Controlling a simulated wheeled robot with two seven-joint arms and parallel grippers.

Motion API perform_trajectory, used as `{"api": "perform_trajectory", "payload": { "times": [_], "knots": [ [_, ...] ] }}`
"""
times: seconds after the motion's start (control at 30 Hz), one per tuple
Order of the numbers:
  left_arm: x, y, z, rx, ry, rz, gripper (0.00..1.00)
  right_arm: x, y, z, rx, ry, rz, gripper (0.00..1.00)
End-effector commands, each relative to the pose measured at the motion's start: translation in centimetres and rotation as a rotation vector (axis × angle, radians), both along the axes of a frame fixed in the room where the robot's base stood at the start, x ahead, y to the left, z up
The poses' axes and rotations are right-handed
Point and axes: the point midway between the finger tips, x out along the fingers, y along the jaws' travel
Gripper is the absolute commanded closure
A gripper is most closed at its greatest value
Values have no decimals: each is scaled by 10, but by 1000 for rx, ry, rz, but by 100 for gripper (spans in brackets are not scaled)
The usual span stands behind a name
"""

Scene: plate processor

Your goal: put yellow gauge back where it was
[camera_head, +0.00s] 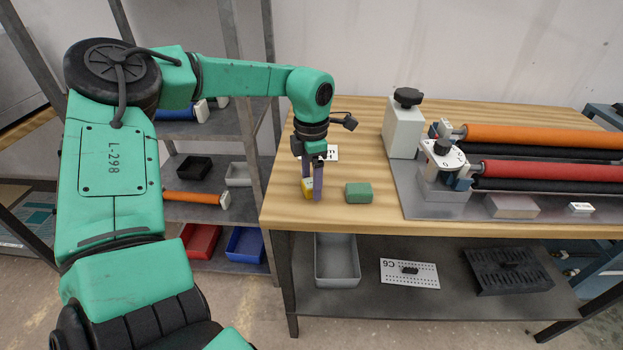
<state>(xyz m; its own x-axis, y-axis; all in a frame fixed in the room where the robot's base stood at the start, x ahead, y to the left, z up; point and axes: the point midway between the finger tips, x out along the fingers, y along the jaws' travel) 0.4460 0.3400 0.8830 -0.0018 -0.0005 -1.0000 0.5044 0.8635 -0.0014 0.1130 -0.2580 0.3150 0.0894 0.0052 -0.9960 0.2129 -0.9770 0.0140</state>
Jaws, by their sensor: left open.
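The yellow gauge (307,188) is a small yellow block on the wooden tabletop, near the table's left front corner. My left gripper (312,192) points down over it, with its fingers low at the gauge. The fingers are open and partly hide the gauge; I cannot tell whether either finger touches it. A green block (358,192) lies on the tabletop just right of the gripper. A white label (331,153) with dark lettering is behind the gripper, partly covered by it. My right gripper is not in view.
A plate processor with orange (540,135) and red (545,172) rollers fills the table's right side. A grey-white block with a black knob (403,130) stands at its left. Shelving (215,125) with bins is left of the table.

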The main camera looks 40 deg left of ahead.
Motion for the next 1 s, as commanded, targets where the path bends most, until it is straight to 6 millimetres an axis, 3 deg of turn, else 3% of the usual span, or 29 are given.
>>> {"api": "perform_trajectory", "payload": {
  "times": [0.3, 0.5, 1.0],
  "knots": [
    [2, 0, 78, 2, -8, 1, 19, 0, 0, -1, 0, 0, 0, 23],
    [1, 0, 114, 2, -3, 0, 19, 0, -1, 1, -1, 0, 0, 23],
    [0, 0, 119, 0, -2, 0, 19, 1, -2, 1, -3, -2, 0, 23]
  ]
}}
